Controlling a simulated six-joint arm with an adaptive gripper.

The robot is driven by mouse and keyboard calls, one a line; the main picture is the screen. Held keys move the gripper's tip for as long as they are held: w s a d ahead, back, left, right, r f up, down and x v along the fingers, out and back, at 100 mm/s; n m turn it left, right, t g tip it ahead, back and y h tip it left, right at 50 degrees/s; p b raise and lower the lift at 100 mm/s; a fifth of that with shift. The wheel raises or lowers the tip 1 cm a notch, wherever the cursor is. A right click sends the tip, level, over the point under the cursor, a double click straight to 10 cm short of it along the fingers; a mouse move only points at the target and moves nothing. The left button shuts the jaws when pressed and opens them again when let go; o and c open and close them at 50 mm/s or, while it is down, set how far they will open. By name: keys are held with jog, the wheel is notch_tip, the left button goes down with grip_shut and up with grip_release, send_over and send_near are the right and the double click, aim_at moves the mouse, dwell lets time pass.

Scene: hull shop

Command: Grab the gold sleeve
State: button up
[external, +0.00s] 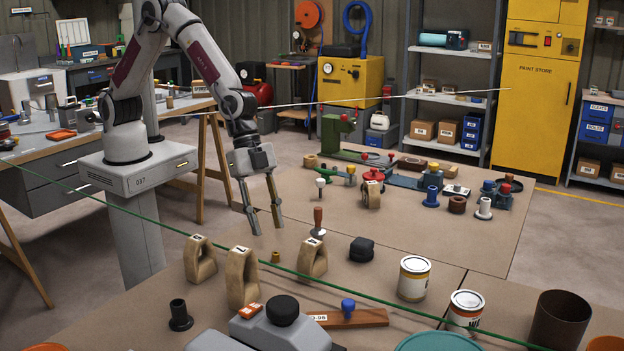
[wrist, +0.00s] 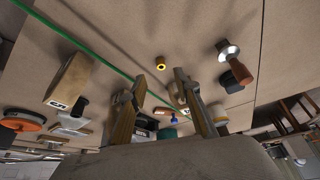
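The gold sleeve (external: 275,257) is a small ring-like piece standing on the brown bench top, between two wooden arch blocks. In the wrist view the gold sleeve (wrist: 160,62) shows from above with a dark hole, just beyond the fingertips and roughly centred between them. My gripper (external: 265,229) is open and empty, pointing down above the bench, above the sleeve in the picture. Its two fingers also show spread apart in the wrist view (wrist: 160,77). Nothing touches the sleeve.
Wooden arches (external: 242,276) and (external: 312,258) stand on either side. A green line (external: 215,240) runs taut across the bench, passing near the sleeve. Paint tins (external: 413,278) stand farther right.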

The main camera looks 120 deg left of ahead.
aim_at(275, 253)
jog(key=shift+w+d+f, duration=0.1)
jog(key=shift+w+f, duration=0.2)
jog(key=shift+f, duration=0.35)
jog(key=shift+f, duration=0.1)
jog(key=shift+x, duration=2.5)
jog(key=shift+w, duration=0.1)
grip_shut()
